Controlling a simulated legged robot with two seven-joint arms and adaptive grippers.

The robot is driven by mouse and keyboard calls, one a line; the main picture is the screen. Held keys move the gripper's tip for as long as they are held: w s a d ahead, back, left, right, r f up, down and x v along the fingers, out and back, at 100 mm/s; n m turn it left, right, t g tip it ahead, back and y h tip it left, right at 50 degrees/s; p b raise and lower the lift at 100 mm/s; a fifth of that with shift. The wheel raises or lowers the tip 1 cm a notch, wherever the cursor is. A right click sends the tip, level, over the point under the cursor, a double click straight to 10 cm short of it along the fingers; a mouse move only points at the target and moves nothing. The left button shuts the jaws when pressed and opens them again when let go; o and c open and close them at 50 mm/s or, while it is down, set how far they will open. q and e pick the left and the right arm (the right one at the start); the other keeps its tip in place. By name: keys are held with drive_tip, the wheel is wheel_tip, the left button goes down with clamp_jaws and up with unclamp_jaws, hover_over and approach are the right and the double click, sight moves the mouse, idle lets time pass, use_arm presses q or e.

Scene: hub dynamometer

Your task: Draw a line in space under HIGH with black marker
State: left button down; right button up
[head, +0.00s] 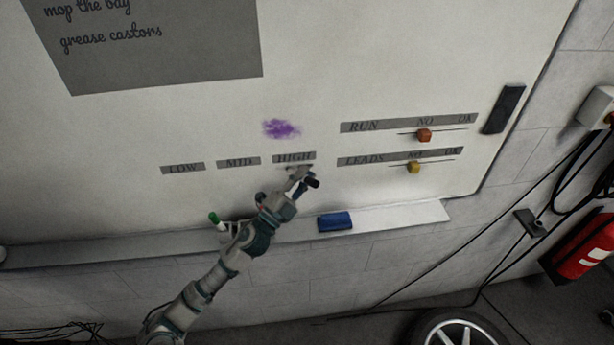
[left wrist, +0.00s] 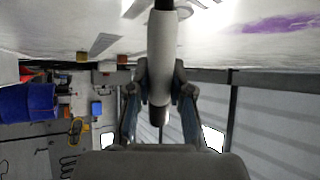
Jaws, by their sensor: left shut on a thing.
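The HIGH label (head: 295,157) is a grey strip on the whiteboard (head: 190,120), to the right of the MID (head: 238,161) and LOW (head: 183,168) labels. My left gripper (head: 301,178) is just below HIGH, close to the board. It is shut on the black marker (head: 313,183), whose dark end shows beside the fingers. In the left wrist view the marker (left wrist: 161,50) has a white body between the two fingers (left wrist: 160,95), with a black part at the top towards the board. The gripper hides part of the space under HIGH, and I cannot tell whether the tip touches the board.
A purple smudge (head: 281,128) is above HIGH. The tray (head: 390,217) below holds a blue eraser (head: 335,222) and a green-capped marker (head: 216,221). RUN and LEADS rows with an orange slider (head: 424,135) and a yellow slider (head: 413,167) are to the right.

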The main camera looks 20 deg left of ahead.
use_arm(q)
drive_tip(key=shift+s+a, duration=0.15)
drive_tip(key=shift+a, duration=0.1)
drive_tip(key=shift+s+a, duration=0.3)
drive_tip(key=shift+a, duration=0.25)
drive_tip(key=shift+s+a, duration=0.1)
drive_tip(key=shift+s+a, duration=0.35)
drive_tip(key=shift+a, duration=0.15)
drive_tip(key=s+d, duration=0.5)
drive_tip(key=s, duration=0.2)
drive_tip(key=shift+s+p, duration=0.35)
drive_tip(key=shift+p, duration=0.1)
drive_tip(key=shift+w+a, duration=0.1)
drive_tip(key=shift+a, duration=0.05)
idle(0.6)
